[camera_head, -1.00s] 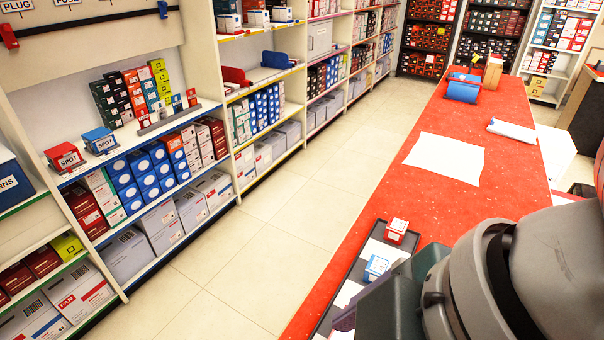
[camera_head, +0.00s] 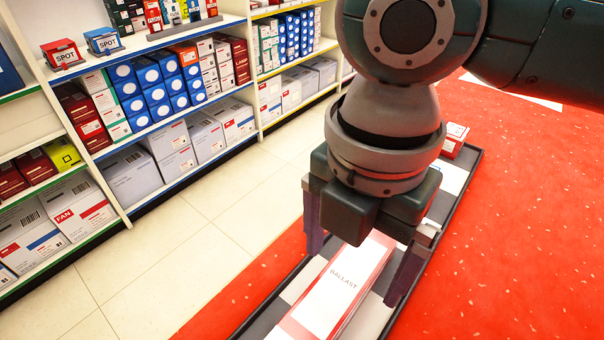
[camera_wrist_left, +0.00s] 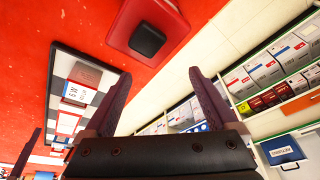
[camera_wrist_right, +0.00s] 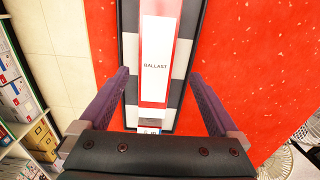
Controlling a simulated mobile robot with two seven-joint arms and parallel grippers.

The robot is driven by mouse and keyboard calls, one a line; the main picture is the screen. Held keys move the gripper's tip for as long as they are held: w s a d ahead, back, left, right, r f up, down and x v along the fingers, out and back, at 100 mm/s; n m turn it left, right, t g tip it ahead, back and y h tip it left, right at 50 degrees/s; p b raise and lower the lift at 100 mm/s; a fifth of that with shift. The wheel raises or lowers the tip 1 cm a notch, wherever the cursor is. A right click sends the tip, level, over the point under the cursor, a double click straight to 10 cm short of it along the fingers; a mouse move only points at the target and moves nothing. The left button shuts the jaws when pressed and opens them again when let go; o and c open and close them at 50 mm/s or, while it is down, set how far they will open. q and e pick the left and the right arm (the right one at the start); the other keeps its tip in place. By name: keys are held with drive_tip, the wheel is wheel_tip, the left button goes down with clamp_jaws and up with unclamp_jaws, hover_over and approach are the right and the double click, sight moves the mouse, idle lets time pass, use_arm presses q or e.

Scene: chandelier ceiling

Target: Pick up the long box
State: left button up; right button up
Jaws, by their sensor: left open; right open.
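The long box (camera_head: 335,285), red and white and marked BALLAST, lies flat along a dark tray with a checkered floor (camera_head: 466,188) on the red counter. My right gripper (camera_head: 352,272) points down over the box, open, with one finger to each side. In the right wrist view the long box (camera_wrist_right: 155,68) runs between the open fingers (camera_wrist_right: 160,73), apart from both. In the head view my right wrist hides part of the tray. My left gripper (camera_wrist_left: 160,73) shows only in the left wrist view; it is open and empty.
A small red and white box (camera_head: 454,138) stands at the tray's far end. The counter (camera_head: 520,230) right of the tray is clear. Stocked shelves (camera_head: 150,125) stand across the tiled aisle.

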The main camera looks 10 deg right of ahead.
sight(341, 282)
drive_tip(key=f, duration=0.4)
drive_tip(key=f+b, duration=0.1)
drive_tip(key=f, duration=0.1)
drive_tip(key=shift+w+a+f, duration=0.1)
drive_tip(key=shift+w+a, duration=0.05)
drive_tip(key=shift+a, duration=0.15)
clamp_jaws()
idle(0.4)
